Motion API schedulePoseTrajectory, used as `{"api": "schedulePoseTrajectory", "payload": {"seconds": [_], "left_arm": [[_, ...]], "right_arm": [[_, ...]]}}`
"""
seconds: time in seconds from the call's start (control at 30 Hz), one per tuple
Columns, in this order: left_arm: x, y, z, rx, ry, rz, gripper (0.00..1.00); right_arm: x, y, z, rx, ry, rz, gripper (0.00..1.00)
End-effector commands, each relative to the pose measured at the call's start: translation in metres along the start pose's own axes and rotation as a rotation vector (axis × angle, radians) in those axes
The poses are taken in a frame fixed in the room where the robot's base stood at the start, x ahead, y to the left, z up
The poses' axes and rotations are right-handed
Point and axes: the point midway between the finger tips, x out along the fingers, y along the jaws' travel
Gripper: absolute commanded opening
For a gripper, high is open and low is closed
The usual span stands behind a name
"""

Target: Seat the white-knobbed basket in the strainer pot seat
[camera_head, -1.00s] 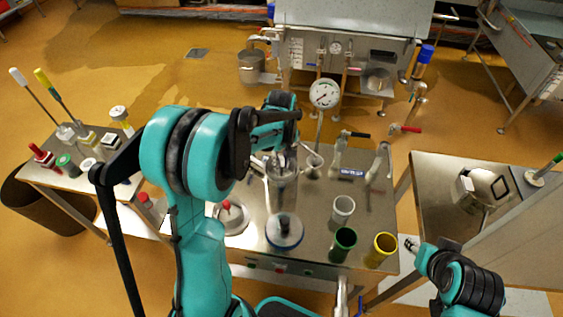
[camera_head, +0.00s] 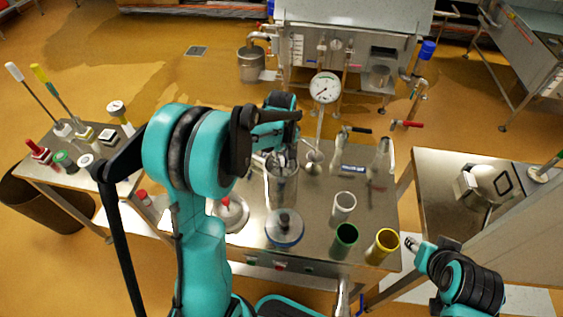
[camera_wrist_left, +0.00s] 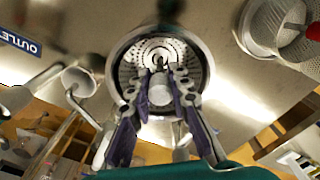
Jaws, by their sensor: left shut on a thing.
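My left gripper (camera_head: 281,160) is over a tall metal pot (camera_head: 284,188) on the middle table. In the left wrist view its purple-padded fingers (camera_wrist_left: 160,74) close around a pale knob (camera_wrist_left: 159,93). The knob belongs to a perforated metal basket (camera_wrist_left: 136,58), which lies within the round rim of the pot (camera_wrist_left: 205,62). I cannot tell whether the basket rests on the bottom of the seat. My right gripper (camera_head: 412,244) is at the table's right front corner, too small to read its fingers.
A red-knobbed perforated piece (camera_wrist_left: 290,22) is beside the pot. A blue-rimmed round piece (camera_head: 285,229), a white cup (camera_head: 343,208), a green cup (camera_head: 344,241) and a yellow cup (camera_head: 382,246) stand in front. Valves (camera_head: 338,150) and a gauge (camera_head: 325,88) rise behind.

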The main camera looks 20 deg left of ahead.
Motion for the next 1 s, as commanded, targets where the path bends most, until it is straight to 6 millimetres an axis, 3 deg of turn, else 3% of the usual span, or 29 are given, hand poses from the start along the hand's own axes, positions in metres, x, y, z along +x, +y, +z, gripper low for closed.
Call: {"api": "schedulePoseTrajectory", "payload": {"seconds": [1.0], "left_arm": [[0.026, 0.0, 0.0, 0.0, 0.0, 0.0, 0.0]], "right_arm": [[0.017, 0.0, 0.012, 0.0, 0.0, 0.0, 0.4]]}}
